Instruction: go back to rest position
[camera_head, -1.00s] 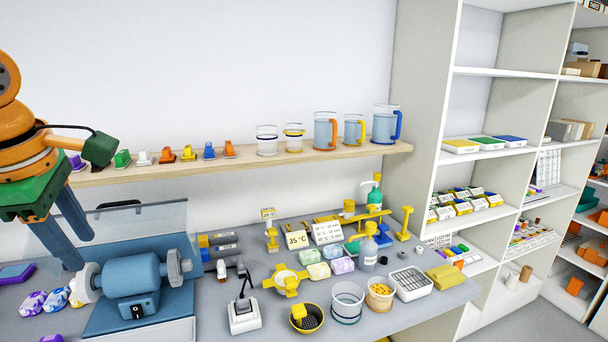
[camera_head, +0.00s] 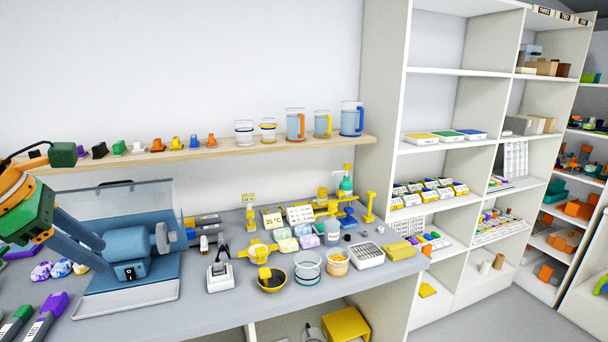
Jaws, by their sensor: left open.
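My left gripper (camera_head: 88,243) comes in from the left edge, with orange and green housing and two blue-grey fingers. The fingers are apart with nothing seen between them. It hangs over the left part of the bench (camera_head: 215,317), in front of the left end of the blue bench motor (camera_head: 130,250). I cannot tell whether it touches the motor. My right gripper is out of view.
A wooden shelf (camera_head: 205,154) with small coloured clips and several jugs runs along the wall. A white cup (camera_head: 307,266), a black-lined bowl (camera_head: 271,280) and a wire tray (camera_head: 367,256) stand on the bench. A tall white shelf unit (camera_head: 381,110) stands right.

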